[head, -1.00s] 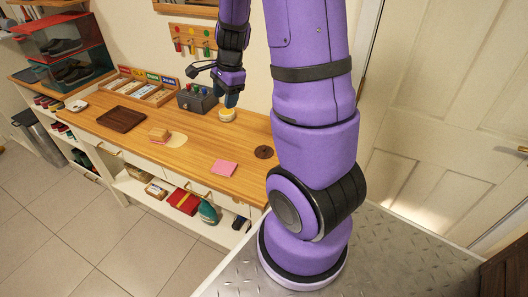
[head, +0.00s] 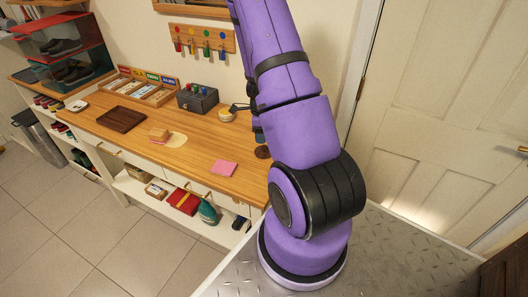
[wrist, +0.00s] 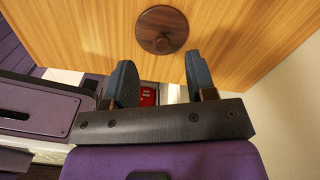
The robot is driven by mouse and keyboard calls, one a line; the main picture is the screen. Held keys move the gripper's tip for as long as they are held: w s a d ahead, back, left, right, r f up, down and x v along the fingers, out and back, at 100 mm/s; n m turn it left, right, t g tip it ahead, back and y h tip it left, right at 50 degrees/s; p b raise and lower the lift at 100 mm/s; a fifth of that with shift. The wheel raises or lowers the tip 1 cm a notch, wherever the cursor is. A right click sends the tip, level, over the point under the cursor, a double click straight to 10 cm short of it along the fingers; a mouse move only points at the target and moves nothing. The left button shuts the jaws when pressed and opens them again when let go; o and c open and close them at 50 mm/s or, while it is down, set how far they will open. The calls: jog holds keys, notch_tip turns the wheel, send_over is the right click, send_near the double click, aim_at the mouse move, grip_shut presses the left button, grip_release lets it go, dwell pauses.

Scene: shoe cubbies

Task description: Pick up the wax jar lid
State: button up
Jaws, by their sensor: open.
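The wax jar lid is a round dark brown wooden disc with a knob in its middle. It lies on the wooden bench top; in the wrist view the lid (wrist: 162,30) is just beyond my fingertips, centred between them. In the head view the lid (head: 262,153) shows at the bench's right end, beside my arm. My gripper (wrist: 160,68) is open and empty, its two blue-grey fingers apart on either side of a gap. The lid is not between the fingers. In the head view my gripper is mostly hidden behind my arm.
A small round pale jar (head: 227,115) stands at the back of the bench (head: 195,163). A grey box (head: 197,99), pink notes (head: 224,167), a sponge-like block (head: 158,135) and a dark tray (head: 121,119) are to the left. The bench around the lid looks clear.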

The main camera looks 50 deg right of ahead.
jog(key=shift+f, duration=0.65)
jog(key=shift+s+d+f, duration=0.15)
jog(key=shift+s+f, duration=0.05)
jog(key=shift+f, duration=0.95)
jog(key=shift+s+d+f, duration=0.1)
jog(key=shift+s+f, duration=0.1)
jog(key=shift+f, duration=1.25)
grip_shut()
